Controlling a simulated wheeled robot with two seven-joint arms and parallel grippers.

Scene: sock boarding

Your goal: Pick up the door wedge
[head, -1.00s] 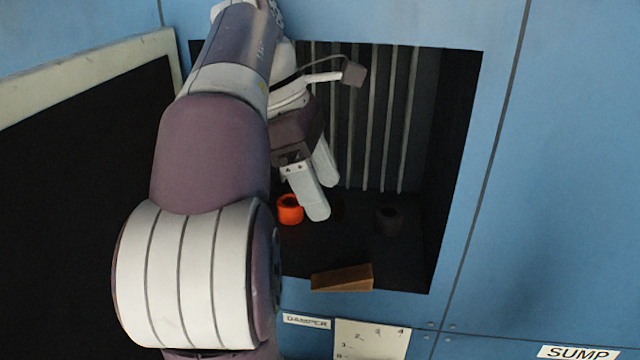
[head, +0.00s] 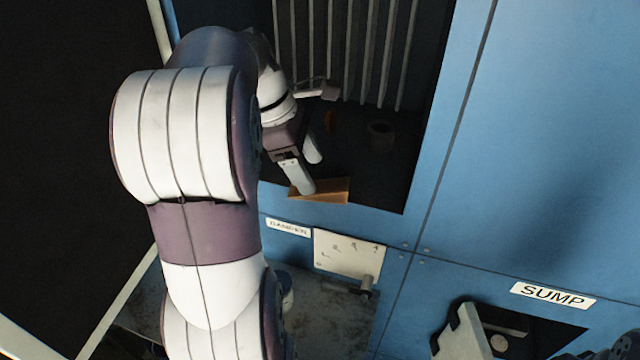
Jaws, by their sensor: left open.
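The door wedge (head: 332,190) is a brown wooden wedge lying at the front edge of the floor of a dark recess in a blue cabinet. My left gripper (head: 311,172) reaches into the recess from the left and is open. Its nearer finger is over the left part of the wedge and hides some of it. I cannot tell whether the finger touches the wedge. My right gripper (head: 465,338) shows in part at the bottom right, pale and cut off by the frame edge; its jaws are unclear.
A dark ring-shaped object (head: 381,134) stands farther back in the recess. An orange ring (head: 329,120) is mostly hidden behind my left gripper. Vertical bars (head: 345,50) line the back wall. Below are a damper plate (head: 347,254) with a handle and a SUMP label (head: 552,295).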

